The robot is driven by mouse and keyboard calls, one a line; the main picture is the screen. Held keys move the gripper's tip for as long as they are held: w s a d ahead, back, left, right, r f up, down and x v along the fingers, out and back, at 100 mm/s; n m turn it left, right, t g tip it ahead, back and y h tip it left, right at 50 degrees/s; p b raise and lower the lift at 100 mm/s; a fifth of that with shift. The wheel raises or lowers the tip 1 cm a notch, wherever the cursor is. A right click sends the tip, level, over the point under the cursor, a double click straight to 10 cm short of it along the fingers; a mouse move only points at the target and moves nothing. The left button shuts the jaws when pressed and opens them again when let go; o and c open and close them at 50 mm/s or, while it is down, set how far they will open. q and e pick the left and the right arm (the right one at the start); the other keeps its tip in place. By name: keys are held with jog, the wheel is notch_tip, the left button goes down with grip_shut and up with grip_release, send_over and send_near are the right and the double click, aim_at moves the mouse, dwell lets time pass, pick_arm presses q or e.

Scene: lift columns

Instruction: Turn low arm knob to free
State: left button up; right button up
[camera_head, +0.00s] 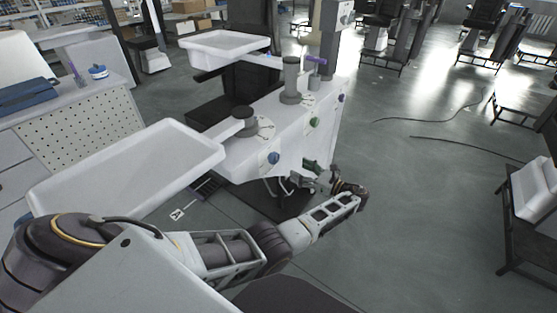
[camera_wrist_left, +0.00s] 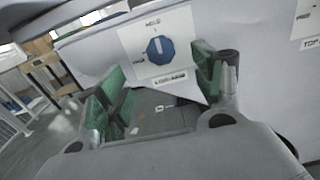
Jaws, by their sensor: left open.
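The blue knob (camera_wrist_left: 160,50) sits on a white label plate (camera_wrist_left: 132,42) on the white front panel. The word above it looks like HOLD; its white mark appears to point up. Smaller print to its left and below is hard to read. In the head view the blue knob (camera_head: 274,158) is at the panel's lower left. My left gripper (camera_wrist_left: 156,88) is open, with green-padded fingers. The knob lies beyond the fingertips, apart from them and between them in the picture. In the head view my left gripper (camera_head: 314,168) is right of and below the knob.
A green knob (camera_head: 315,122) and a purple knob (camera_head: 341,97) are farther along the panel. White trays, a near one (camera_head: 130,165) and a far one (camera_head: 222,47), extend from the column arms. A perforated bench (camera_head: 85,130) stands at left.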

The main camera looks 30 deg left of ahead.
aim_at(277, 159)
pick_arm(q)
jog(key=a, duration=0.9)
jog(key=shift+w+a, duration=0.35)
jog(key=shift+a, duration=0.6)
pick_arm(e)
jog(key=shift+s+d+f, duration=0.2)
jog(key=shift+d, duration=0.15)
pick_arm(q)
jog(key=c, duration=1)
pick_arm(e)
jog(key=shift+s+a, duration=0.15)
jog(key=shift+s, duration=0.2)
